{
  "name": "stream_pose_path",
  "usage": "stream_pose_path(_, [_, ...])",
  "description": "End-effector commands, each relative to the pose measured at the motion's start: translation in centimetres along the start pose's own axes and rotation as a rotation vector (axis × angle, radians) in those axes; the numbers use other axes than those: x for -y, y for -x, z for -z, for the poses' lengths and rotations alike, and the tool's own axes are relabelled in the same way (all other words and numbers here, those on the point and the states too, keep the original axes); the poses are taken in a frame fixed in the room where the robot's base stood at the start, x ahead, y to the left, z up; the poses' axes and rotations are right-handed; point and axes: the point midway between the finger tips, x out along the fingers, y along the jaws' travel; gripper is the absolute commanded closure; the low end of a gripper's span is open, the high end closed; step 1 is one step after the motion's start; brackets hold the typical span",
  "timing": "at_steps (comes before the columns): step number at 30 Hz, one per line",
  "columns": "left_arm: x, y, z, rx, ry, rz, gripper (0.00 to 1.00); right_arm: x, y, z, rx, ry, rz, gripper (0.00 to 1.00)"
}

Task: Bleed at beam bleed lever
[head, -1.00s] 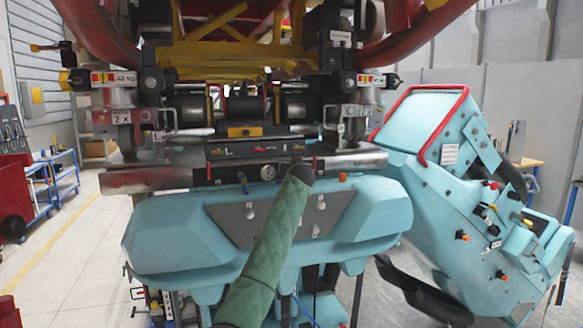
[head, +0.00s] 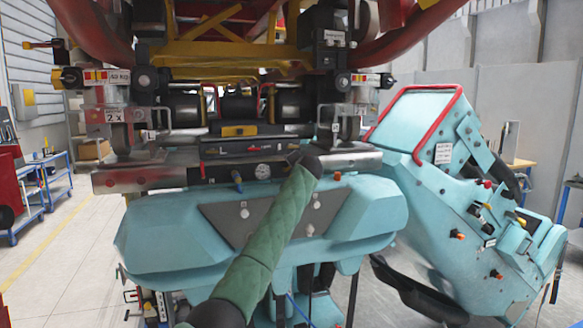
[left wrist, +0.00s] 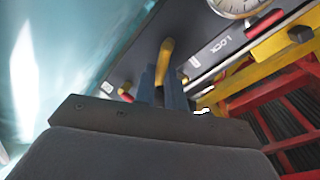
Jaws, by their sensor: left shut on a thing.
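In the left wrist view my left gripper (left wrist: 164,88) has its blue fingers shut around a small yellow-handled lever (left wrist: 165,58) on the dark beam panel (left wrist: 190,28). A "LOCK" label shows beside it; I cannot read a label naming this lever. In the head view my left arm in its green sleeve (head: 272,228) reaches up to the dark panel (head: 235,173) under the train. Its dark wrist hides the fingers and the lever there. The round gauge (head: 263,171) sits just left of the wrist and also shows in the left wrist view (left wrist: 238,5). My right gripper is out of view.
A turquoise padded body (head: 160,235) lies just below the panel. A tilted turquoise unit with a red bar (head: 440,155) stands at the right. Red levers (left wrist: 265,24) sit close to the gripped one. Open floor (head: 70,250) lies at the left.

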Motion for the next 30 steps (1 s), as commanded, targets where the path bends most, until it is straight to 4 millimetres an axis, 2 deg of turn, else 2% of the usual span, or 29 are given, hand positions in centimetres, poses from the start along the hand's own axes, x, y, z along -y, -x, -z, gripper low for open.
stream_pose_path(6, [-0.5, 0.0, 0.3, 0.03, -0.174, 0.002, 1.0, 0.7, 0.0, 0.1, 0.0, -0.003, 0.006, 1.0])
stream_pose_path(15, [-1.0, -0.1, 0.3, 0.061, -0.334, 0.002, 1.0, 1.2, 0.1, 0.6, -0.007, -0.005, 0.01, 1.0])
stream_pose_path(30, [-1.3, -0.1, 0.2, 0.075, -0.397, 0.001, 1.0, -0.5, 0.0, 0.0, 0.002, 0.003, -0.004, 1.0])
